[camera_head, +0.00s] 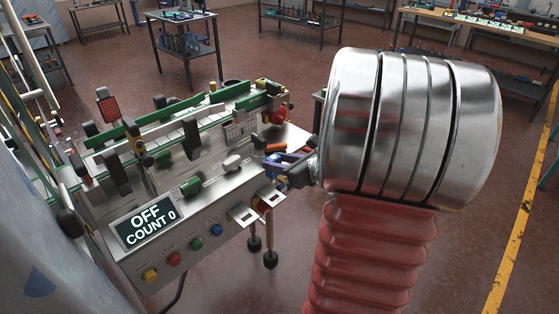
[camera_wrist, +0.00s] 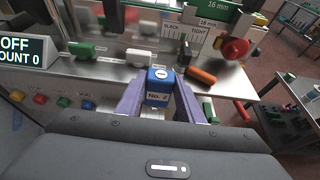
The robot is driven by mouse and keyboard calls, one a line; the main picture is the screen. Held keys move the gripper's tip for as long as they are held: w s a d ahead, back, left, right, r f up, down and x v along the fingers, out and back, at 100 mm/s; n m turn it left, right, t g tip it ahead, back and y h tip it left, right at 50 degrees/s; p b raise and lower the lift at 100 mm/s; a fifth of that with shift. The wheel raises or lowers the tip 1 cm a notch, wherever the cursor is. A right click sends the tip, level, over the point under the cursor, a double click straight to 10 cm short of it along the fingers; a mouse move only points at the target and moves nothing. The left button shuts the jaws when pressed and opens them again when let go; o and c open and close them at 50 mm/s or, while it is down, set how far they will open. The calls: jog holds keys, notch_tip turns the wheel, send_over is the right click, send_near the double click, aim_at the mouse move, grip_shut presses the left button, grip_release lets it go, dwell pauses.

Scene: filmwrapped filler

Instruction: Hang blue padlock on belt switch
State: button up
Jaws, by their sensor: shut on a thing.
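The blue padlock (camera_wrist: 158,92), with a white label reading "No. 2", sits between the purple fingers of my gripper (camera_wrist: 157,100) in the wrist view. My gripper is shut on it. In the head view my gripper (camera_head: 288,172) is at the right end of the machine's front panel, largely hidden behind my wrist; the padlock's shackle is not clearly visible. On the panel's right end are two pale slotted tabs (camera_head: 243,214) with a small yellow and red part (camera_head: 262,203) beside them. I cannot tell for certain which part is the belt switch.
The machine's display (camera_head: 146,221) reads "OFF COUNT 0", above a row of coloured buttons (camera_head: 174,258). An orange cylinder (camera_wrist: 202,75) and a red knob (camera_wrist: 236,50) are beyond the padlock. Green rails (camera_head: 150,118) cross the machine.

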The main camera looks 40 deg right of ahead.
aim_at(277, 176)
jog(key=shift+f, duration=0.15)
jog(key=shift+f, duration=4.6)
jog(key=shift+s+f, duration=0.1)
jog(key=shift+f, duration=0.35)
jog(key=o, duration=1.3)
jog(key=shift+o, duration=0.2)
jog(key=shift+r, duration=0.1)
